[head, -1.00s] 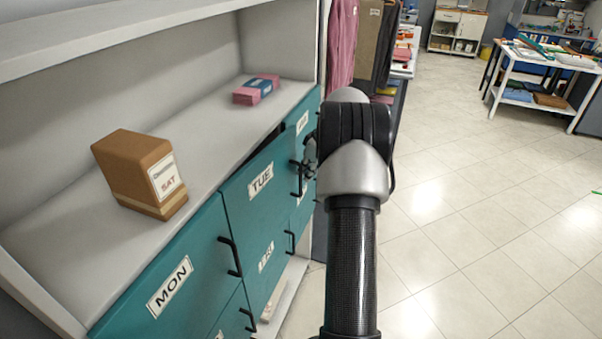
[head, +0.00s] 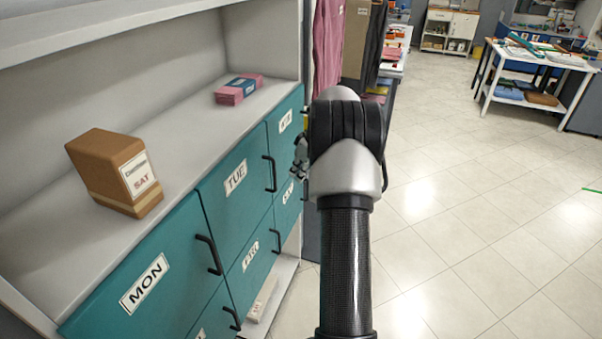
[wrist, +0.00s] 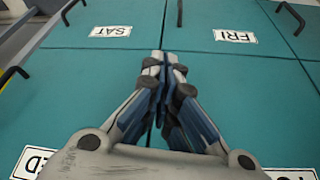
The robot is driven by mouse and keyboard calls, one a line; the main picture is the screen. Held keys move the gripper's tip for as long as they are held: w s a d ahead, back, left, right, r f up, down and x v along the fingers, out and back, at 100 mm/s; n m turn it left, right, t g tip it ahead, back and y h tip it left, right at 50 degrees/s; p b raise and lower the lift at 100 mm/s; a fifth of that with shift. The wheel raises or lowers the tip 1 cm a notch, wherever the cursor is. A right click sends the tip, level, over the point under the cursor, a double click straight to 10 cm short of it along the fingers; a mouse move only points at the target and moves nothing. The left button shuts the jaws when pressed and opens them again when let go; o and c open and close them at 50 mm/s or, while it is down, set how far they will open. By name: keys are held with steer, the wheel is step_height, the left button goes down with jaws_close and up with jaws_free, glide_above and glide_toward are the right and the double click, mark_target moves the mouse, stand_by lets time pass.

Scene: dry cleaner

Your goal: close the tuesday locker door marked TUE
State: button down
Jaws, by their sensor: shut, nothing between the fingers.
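The teal TUE locker door (head: 226,202) is in the upper row, between the MON and WED doors. In the head view it looks flush with its neighbours, with no dark gap along its top edge. Its black handle (head: 270,172) is on its right side. My gripper (head: 300,155) is to the right of that handle, in front of the WED door and partly hidden by my wrist. In the wrist view my gripper (wrist: 164,58) is shut and empty, its fingertips over the seams between the doors. I cannot tell whether they touch. A cut-off label shows at the lower right.
The MON door (head: 120,300), WED door (head: 290,115), SAT door (wrist: 100,60) and FRI door (wrist: 240,65) look shut. Their black handles stick out. A brown SAT box (head: 110,170) and a pink-and-blue bundle (head: 238,90) lie on the shelf above. Open tiled floor (head: 460,200) lies to the right.

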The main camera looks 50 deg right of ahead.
steer(key=d+p+v, duration=0.1)
steer(key=p+v, duration=0.1)
steer(key=v, duration=0.8)
steer(key=shift+p, duration=0.35)
